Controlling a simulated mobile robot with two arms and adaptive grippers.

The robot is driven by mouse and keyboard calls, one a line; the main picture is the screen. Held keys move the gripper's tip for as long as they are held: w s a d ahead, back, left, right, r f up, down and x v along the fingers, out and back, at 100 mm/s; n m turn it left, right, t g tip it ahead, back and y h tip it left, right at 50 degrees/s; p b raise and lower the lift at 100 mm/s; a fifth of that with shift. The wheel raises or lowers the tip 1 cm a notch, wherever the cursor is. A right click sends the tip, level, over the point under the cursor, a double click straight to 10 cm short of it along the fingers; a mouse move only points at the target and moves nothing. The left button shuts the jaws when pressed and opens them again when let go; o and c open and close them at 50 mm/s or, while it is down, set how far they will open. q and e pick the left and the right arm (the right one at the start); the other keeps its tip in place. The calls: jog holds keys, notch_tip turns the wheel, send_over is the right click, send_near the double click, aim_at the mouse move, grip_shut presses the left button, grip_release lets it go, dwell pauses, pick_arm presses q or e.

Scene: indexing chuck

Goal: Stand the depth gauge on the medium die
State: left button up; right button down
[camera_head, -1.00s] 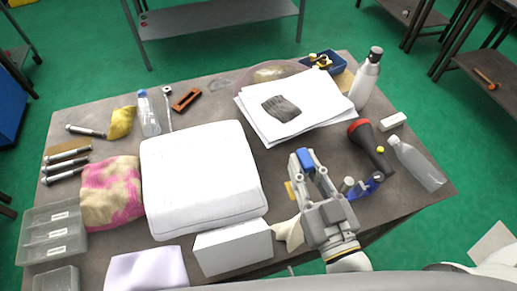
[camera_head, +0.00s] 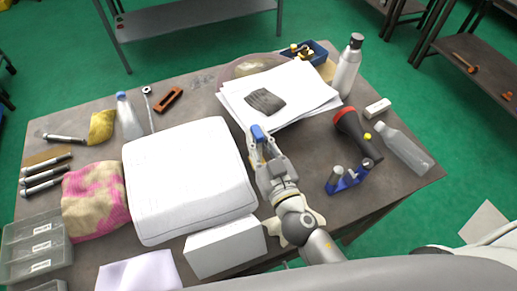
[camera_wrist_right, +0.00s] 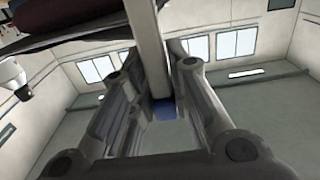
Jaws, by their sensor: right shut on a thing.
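My right gripper (camera_head: 264,150) is over the table just right of the large white padded block, below the paper stack. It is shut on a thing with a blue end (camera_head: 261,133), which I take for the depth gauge. In the right wrist view a pale straight bar (camera_wrist_right: 151,45) stands between the fingers, with a blue patch (camera_wrist_right: 163,109) at its base. The fingers hide much of it. I cannot pick out the medium die for sure. A blue fixture with grey upright cylinders (camera_head: 345,180) stands to the right of the gripper, apart from it. My left gripper is not in view.
The white padded block (camera_head: 188,180) and a white box (camera_head: 225,247) lie left of the gripper. Bare table shows between gripper and blue fixture.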

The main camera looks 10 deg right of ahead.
aim_at(260, 151)
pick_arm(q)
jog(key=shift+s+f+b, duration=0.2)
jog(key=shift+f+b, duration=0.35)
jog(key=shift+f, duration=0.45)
pick_arm(e)
jog(key=shift+f, duration=1.35)
jog(key=shift+f, duration=0.1)
jog(key=c, duration=1.4)
grip_release()
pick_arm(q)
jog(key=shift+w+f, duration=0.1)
pick_arm(e)
jog(key=shift+o, duration=0.2)
jog(key=shift+s, duration=0.1)
